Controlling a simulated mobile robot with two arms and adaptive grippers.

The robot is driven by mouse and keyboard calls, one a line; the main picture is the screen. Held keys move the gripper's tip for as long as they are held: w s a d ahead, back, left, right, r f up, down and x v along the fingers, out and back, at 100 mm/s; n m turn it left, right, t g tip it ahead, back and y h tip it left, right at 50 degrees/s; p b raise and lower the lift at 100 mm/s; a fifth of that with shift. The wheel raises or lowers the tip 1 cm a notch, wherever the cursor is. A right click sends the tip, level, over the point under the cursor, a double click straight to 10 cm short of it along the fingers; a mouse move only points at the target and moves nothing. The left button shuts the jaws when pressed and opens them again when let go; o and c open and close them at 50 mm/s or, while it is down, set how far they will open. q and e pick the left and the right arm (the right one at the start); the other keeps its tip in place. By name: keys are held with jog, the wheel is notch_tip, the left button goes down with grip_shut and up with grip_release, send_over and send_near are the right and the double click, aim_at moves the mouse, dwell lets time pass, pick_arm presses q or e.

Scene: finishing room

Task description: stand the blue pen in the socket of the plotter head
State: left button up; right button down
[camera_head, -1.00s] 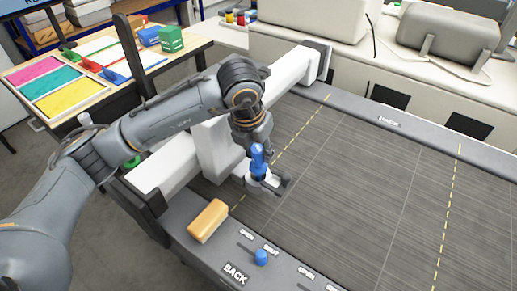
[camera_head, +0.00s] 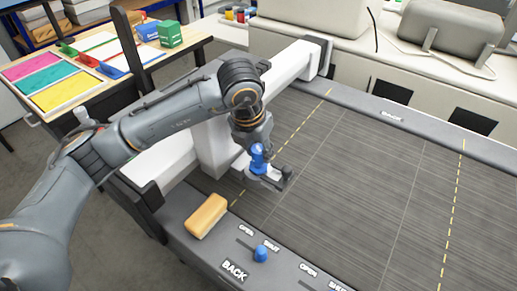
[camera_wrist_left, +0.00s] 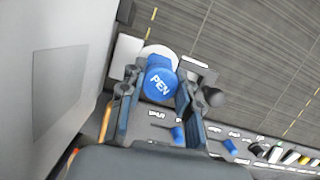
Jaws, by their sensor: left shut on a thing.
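The blue pen (camera_head: 258,159) is upright under my left wrist, low over the plotter head (camera_head: 271,182) at the near end of the white gantry. My left gripper (camera_head: 257,149) is shut on the pen. A white round part of the plotter head (camera_wrist_left: 157,52) shows just behind the pen. The pen covers the socket, so I cannot tell whether its lower end is inside. My right gripper is not in view.
The white gantry (camera_head: 294,70) spans the dark plotter bed (camera_head: 350,170), which is clear to the right. A table with coloured sheets (camera_head: 63,92) stands at left.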

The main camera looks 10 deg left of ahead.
pick_arm(q)
jog(key=o, duration=1.2)
jog(key=shift+o, duration=0.2)
jog(key=shift+r, duration=0.1)
jog(key=v, duration=1.2)
